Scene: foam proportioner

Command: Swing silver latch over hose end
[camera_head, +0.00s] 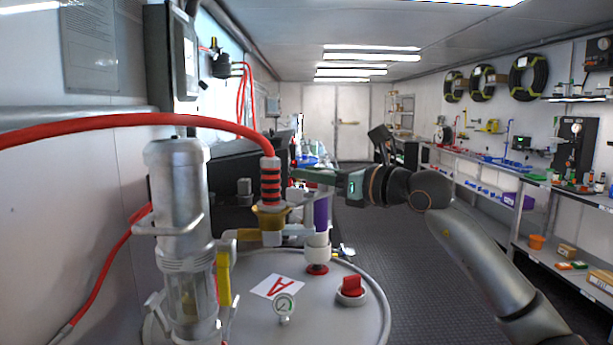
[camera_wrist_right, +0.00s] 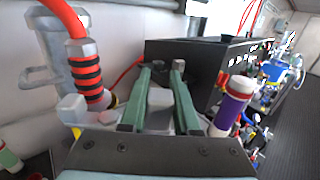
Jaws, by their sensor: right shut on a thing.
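The hose end (camera_head: 270,182) is red with black rings and sits upright in a yellow collar (camera_head: 268,218) on top of the drum. It also shows at the left of the right wrist view (camera_wrist_right: 87,72). My right gripper (camera_head: 302,175) reaches in from the right, just right of the hose end. In the right wrist view its two green fingers (camera_wrist_right: 163,72) are closed around a pale silver piece (camera_wrist_right: 160,102), which looks like the latch. In the head view the gripper mostly hides this piece, so its exact angle cannot be told. My left gripper is not in view.
A grey drum lid (camera_head: 345,320) carries a red knob (camera_head: 351,287) and a small gauge (camera_head: 284,306). A clear-and-silver cylinder (camera_head: 183,220) stands left. A purple cylinder (camera_head: 320,214) stands close below my right gripper. The red hose (camera_head: 110,122) arcs left. The floor at right is open.

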